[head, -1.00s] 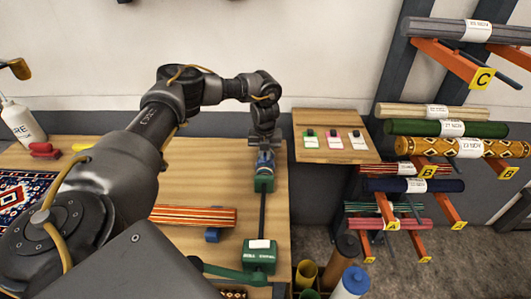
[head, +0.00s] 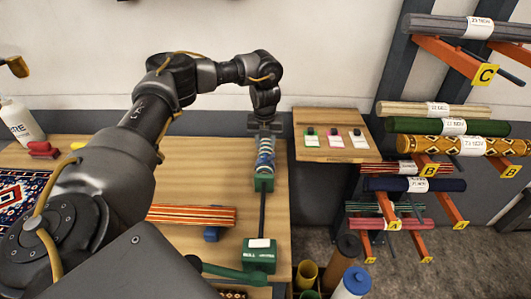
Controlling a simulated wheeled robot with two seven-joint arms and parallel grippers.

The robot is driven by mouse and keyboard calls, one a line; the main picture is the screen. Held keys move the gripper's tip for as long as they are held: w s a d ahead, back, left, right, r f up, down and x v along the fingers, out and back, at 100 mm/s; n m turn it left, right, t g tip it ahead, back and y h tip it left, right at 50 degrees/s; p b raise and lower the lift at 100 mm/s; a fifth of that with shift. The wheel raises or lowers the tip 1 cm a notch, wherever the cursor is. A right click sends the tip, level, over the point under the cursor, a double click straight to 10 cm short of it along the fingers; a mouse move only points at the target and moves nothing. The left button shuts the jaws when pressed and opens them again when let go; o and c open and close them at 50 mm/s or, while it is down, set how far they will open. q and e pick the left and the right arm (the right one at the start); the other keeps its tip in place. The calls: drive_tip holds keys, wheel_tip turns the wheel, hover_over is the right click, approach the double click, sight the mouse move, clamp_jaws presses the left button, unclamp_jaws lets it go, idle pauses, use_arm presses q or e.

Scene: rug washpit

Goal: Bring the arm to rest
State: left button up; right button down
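My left arm reaches in from the left over the wooden table. Its gripper (head: 264,127) points down, its dark jaws spread wide and empty above a blue-and-white ringed upright piece (head: 265,155). That piece stands in a green block (head: 264,183) at the far end of a dark rod, and there is a small gap below the gripper. The green block with a white label (head: 259,252) is at the rod's near end. My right gripper is out of view.
A striped roll (head: 190,215) lies on the table (head: 225,185), left of the rod. A small board with three tags (head: 333,152) is to the right. A rack of rolled rugs (head: 440,127) stands further right. A white bottle (head: 20,122) is at the far left.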

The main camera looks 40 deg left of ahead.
use_arm(q)
drive_tip(key=r, duration=0.5)
drive_tip(key=shift+s+d+r, duration=0.2)
drive_tip(key=shift+s+r, duration=0.1)
drive_tip(key=shift+r, duration=0.1)
